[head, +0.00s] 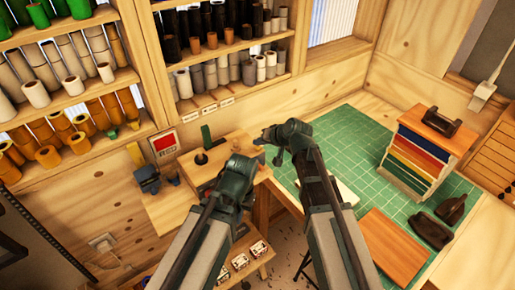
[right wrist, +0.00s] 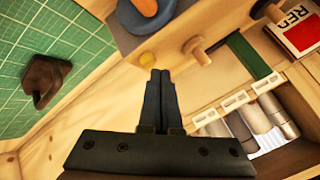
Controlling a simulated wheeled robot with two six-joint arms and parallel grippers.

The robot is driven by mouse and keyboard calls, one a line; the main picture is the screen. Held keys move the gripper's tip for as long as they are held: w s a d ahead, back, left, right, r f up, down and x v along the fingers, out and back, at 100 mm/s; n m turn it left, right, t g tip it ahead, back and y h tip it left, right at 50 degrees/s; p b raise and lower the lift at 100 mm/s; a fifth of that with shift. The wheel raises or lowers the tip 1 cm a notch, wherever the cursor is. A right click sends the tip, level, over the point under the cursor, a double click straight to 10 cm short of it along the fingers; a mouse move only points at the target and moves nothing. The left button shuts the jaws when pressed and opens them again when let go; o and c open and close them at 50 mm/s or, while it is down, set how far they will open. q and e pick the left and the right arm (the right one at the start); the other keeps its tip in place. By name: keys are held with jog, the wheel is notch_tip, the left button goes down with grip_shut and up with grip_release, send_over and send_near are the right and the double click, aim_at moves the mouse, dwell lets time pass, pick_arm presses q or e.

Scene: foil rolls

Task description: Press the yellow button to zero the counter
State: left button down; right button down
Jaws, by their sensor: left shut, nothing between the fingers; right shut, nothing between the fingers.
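The yellow button (right wrist: 147,58) shows in the right wrist view, on a pale wooden surface just beyond my right fingertips. I cannot tell whether they touch it. My right gripper (right wrist: 160,73) is shut and empty, its two dark fingers together. In the head view my right gripper (head: 264,138) points left above the wooden bench unit (head: 188,172). My left gripper (head: 238,152) is shut, lower and to the left of it, over the same unit. I cannot make out the button or a counter readout in the head view; my grippers cover part of the unit.
A green cutting mat (head: 345,140) covers the table to the right, with a rack of coloured boards (head: 415,155) on it. A red-and-white sign (head: 165,143) and a green upright piece (head: 206,135) stand behind the unit. Shelves of rolls (head: 70,75) line the wall.

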jog(key=shift+f+b, duration=0.5)
jog(key=shift+f, duration=0.05)
dwell(0.7)
jog(key=shift+r, duration=0.15)
jog(key=shift+r+p, duration=0.8)
jog(key=shift+p, duration=0.15)
notch_tip(320, 180, up, 5)
jog(key=p, duration=0.5)
dwell(0.6)
